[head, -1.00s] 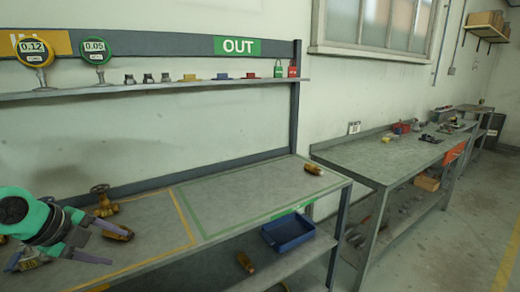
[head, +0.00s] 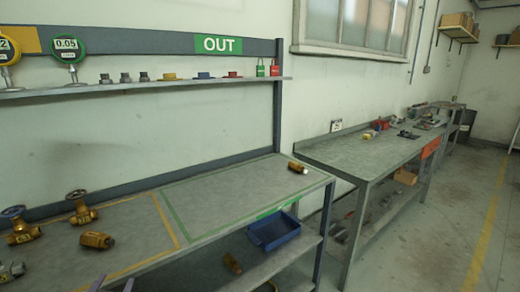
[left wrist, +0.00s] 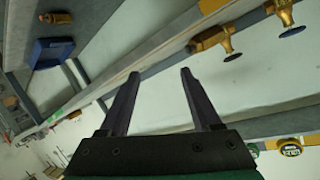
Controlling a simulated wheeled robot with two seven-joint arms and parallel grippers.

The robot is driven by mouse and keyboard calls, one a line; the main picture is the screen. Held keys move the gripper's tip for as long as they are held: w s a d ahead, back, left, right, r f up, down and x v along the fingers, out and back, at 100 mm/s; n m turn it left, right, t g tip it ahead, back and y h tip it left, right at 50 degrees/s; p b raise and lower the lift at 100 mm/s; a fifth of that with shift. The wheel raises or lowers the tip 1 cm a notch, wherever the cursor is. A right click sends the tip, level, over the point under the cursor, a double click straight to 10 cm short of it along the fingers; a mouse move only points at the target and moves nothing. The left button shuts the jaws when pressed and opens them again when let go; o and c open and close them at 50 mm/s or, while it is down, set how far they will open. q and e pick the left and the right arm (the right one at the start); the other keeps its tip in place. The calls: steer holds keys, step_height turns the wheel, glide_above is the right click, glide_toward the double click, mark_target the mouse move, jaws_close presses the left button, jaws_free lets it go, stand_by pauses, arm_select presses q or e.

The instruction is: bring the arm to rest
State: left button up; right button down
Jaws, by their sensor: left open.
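My left gripper (head: 113,285) shows only as fingertips at the bottom left edge of the head view. In the left wrist view its two dark fingers (left wrist: 160,73) are spread apart with nothing between them. Another brass fitting (head: 298,167) lies at the far right corner of the bench. My right gripper is not in view.
The green-outlined bench area (head: 225,195) is mostly bare. A blue bin (head: 272,232) and a brass fitting (head: 232,264) are on the lower shelf. Gauges and small parts line the upper shelf (head: 150,87). A second bench (head: 365,155) stands to the right.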

arm_select(q)
steer(key=s+d+f+g+h, duration=0.3)
steer(key=s+d+f+g, duration=0.2)
steer(key=s+f, duration=0.35)
steer(key=s+d+f+g+h, duration=0.2)
steer(key=s+d+f+g, duration=0.4)
steer(key=f, duration=0.3)
steer(key=s+f+m, duration=0.1)
steer(key=s+f, duration=0.1)
steer(key=f, duration=1)
steer(key=s+f, duration=0.2)
steer(key=f, duration=1)
steer(key=s+a+f+g, duration=0.1)
steer(key=s+a+f, duration=0.2)
steer(key=s+f, duration=0.8)
steer(key=s, duration=0.4)
steer(key=shift+s+a+f, duration=0.2)
steer(key=shift+s+f, duration=0.15)
steer(key=shift+s, duration=0.05)
